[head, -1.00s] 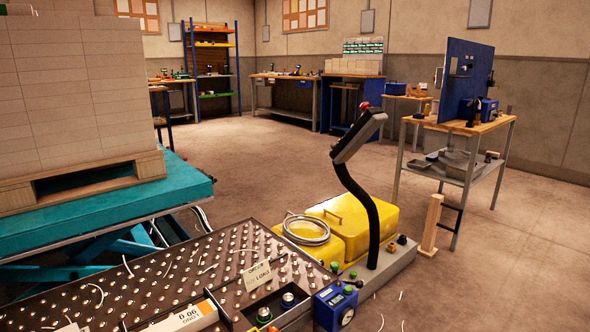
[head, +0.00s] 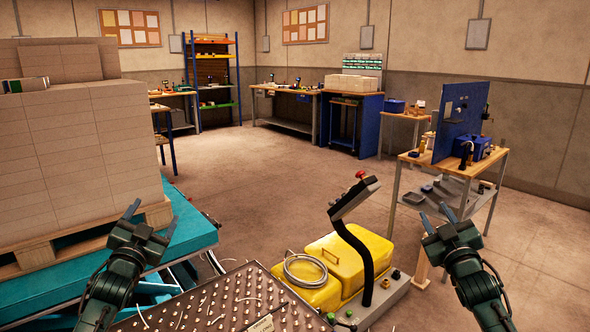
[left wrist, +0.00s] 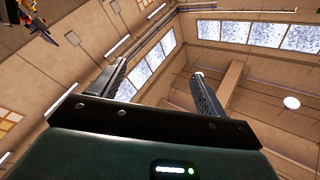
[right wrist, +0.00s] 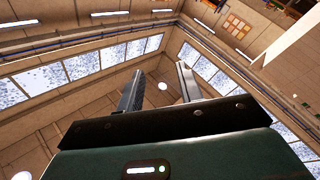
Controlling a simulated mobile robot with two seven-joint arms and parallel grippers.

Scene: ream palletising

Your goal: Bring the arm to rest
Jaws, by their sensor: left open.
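My left gripper (head: 153,219) is raised at the lower left of the head view, in front of the pallet stack. Its fingers point up and stand apart with nothing between them; the left wrist view (left wrist: 160,74) also shows this gap. My right gripper (head: 446,216) is raised at the lower right, in front of the workbench. Its fingers are apart and empty, a little closer together than the left ones in the right wrist view (right wrist: 160,72). Both wrist views look up at walls, windows and ceiling. Neither gripper touches anything.
A tall stack of reams (head: 85,150) stands on a wooden pallet (head: 95,236) over a teal lift table (head: 190,232) at left. A ball-studded table (head: 215,303), yellow cases (head: 350,262) and a control post (head: 362,230) are low in front. Open floor (head: 270,180) lies beyond.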

